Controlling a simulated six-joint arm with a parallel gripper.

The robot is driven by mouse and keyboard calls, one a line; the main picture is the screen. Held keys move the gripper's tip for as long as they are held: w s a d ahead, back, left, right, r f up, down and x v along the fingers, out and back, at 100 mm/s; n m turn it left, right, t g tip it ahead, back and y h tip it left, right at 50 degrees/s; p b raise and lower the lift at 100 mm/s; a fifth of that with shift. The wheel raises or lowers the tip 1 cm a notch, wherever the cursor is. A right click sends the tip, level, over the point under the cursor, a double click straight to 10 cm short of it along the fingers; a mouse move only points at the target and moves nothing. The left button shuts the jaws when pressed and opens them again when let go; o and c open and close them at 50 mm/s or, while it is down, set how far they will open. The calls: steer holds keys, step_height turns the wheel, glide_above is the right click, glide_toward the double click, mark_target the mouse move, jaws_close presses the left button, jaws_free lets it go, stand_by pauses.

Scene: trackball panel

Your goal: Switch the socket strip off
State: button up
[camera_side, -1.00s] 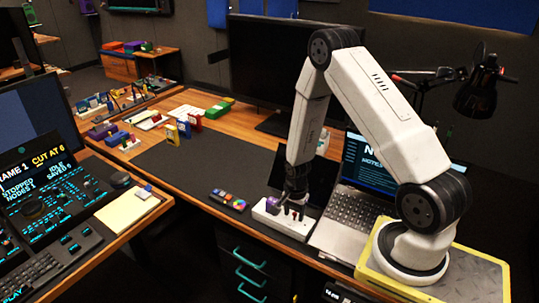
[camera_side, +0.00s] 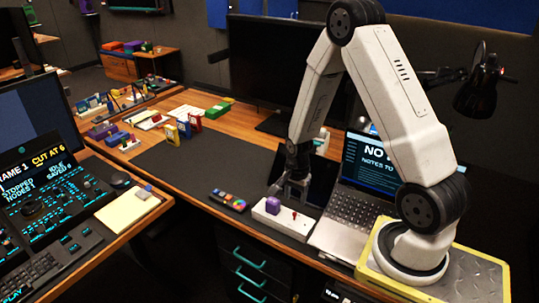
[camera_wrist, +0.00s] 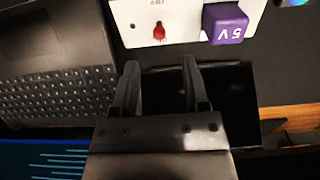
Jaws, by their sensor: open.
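The white socket strip (camera_side: 284,222) lies at the front edge of the desk, left of the laptop. A purple block marked 5V (camera_wrist: 225,24) sits on the strip; it also shows in the side view (camera_side: 273,205). A small red switch (camera_wrist: 159,33) stands up from the strip beside the purple block; it also shows in the side view (camera_side: 294,214). My gripper (camera_wrist: 158,78) is open and empty. Its fingertips point toward the strip, short of its edge in the wrist view, over a dark flat panel (camera_wrist: 165,85). Which way the switch is set is too small to tell.
An open laptop (camera_side: 350,215) stands right of the strip. A dark pad with coloured buttons (camera_side: 228,200) lies to its left. A large monitor (camera_side: 268,65) stands behind. The dark desk mat (camera_side: 200,160) has free room on the left.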

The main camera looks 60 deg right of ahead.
steer(key=shift+d, duration=0.1)
steer(key=c, duration=0.5)
steer(key=shift+w+d+r, duration=0.1)
steer(key=shift+d+r, duration=0.05)
steer(key=shift+d, duration=0.1)
jaws_close()
steer(key=w+d+r+n+y, duration=0.1)
steer(key=d+r, duration=0.3)
steer(key=d, duration=0.3)
steer(key=shift+r+n+y, duration=0.15)
steer(key=shift+n+y, duration=0.15)
steer(key=shift+n, duration=0.1)
